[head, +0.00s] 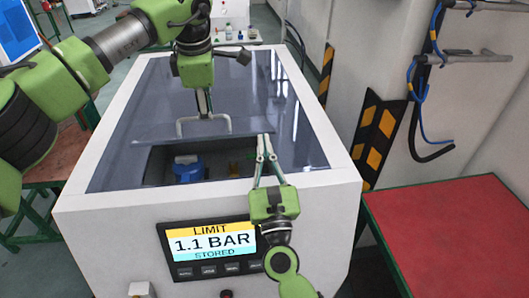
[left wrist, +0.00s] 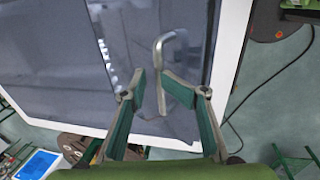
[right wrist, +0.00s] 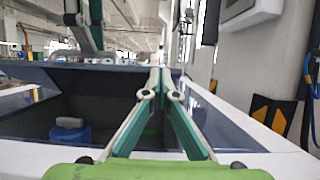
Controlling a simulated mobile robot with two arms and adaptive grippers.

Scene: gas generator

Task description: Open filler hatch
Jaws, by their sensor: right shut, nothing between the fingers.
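The filler hatch (head: 165,134) is a dark glossy panel in the top of the white machine, with a bent metal handle (head: 224,124). Its near edge stands above a dark opening (head: 232,160). A blue container with a pale cap (head: 189,170) sits in the opening and also shows in the right wrist view (right wrist: 70,134).
A display (head: 212,245) reading 1.1 BAR is on the machine's front. A red-topped table (head: 450,230) stands at the right. Blue hoses (head: 415,90) hang on the wall near yellow-black striped guards (head: 378,135). Another red surface (head: 65,160) is at the left.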

